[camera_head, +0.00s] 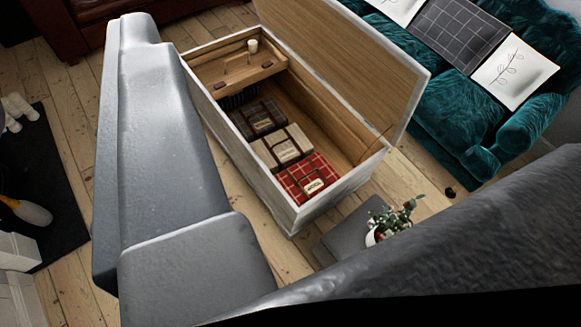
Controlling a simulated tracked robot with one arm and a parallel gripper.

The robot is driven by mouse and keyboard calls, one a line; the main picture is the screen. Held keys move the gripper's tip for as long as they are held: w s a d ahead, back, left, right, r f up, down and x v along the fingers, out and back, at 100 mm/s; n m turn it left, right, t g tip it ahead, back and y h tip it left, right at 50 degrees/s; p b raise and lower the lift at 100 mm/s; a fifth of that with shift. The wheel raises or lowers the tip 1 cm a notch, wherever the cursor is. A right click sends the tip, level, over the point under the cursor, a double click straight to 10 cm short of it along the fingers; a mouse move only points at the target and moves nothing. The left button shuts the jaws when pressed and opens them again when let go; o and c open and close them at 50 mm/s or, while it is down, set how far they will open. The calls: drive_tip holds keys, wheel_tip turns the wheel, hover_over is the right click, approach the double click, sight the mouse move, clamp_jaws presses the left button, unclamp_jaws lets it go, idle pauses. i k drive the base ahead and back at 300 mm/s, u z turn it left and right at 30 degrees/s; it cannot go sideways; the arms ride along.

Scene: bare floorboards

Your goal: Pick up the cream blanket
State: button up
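The cream blanket (274,153) is folded and strapped with dark bands. It lies inside an open wooden chest (243,163), between a red plaid blanket (296,190) and a dark grey blanket (251,128). My gripper (352,108) is open. Its two grey fingers look large and close to the camera, one on the left and one at the lower right. The chest shows between them. No blanket is held, and the left finger hides part of the floor beside the chest.
The raised lid (345,55) stands along the chest's right side. A wooden tray (232,73) with a small cream item fills the chest's far end. A potted plant (392,222) stands near the front.

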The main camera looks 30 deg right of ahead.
sight(283, 148)
drive_tip(key=k, duration=1.1)
drive_tip(key=z, duration=0.6)
drive_tip(key=i, duration=1)
drive_tip(key=u, duration=0.05)
